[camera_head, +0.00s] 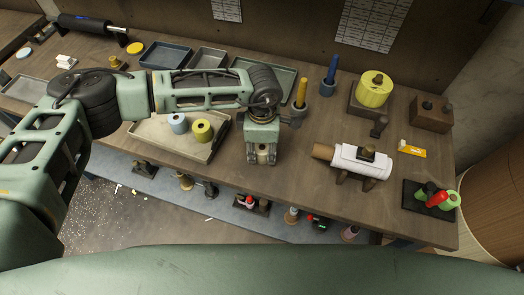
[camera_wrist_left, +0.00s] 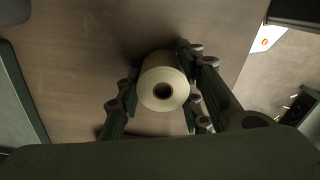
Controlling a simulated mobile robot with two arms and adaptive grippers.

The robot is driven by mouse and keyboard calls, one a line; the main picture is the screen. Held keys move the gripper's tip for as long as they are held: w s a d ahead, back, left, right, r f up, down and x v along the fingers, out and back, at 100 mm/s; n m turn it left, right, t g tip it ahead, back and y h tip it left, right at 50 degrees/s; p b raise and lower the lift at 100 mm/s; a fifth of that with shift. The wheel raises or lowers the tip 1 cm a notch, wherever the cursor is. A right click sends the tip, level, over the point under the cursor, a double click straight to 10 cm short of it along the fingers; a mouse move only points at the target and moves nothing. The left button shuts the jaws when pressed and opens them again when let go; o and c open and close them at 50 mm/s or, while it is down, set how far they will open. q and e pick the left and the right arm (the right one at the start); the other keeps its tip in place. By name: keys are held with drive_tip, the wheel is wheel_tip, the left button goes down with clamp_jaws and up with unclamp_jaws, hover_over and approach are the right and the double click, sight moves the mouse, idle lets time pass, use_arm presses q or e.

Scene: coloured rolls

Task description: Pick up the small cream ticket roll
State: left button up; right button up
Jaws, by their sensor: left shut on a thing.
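The small cream ticket roll (camera_wrist_left: 163,84) stands between the fingers of my left gripper (camera_wrist_left: 162,95) in the left wrist view, its dark core hole facing the camera. In the head view the cream roll (camera_head: 263,152) shows low between the fingers of the left gripper (camera_head: 263,160), over the front part of the wooden bench (camera_head: 310,185). The left gripper is shut on the roll. I cannot tell whether the roll touches the bench. My right gripper is not in view.
Left of the gripper, a beige tray (camera_head: 150,127) holds a blue roll (camera_head: 178,122) and a yellow-green roll (camera_head: 202,131). To the right are a white roll on a stand (camera_head: 358,161) and a yellow roll (camera_head: 374,90). Empty trays (camera_head: 165,55) lie behind.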

use_arm(q)
drive_tip(key=c, duration=0.4)
drive_tip(key=shift+r, duration=0.15)
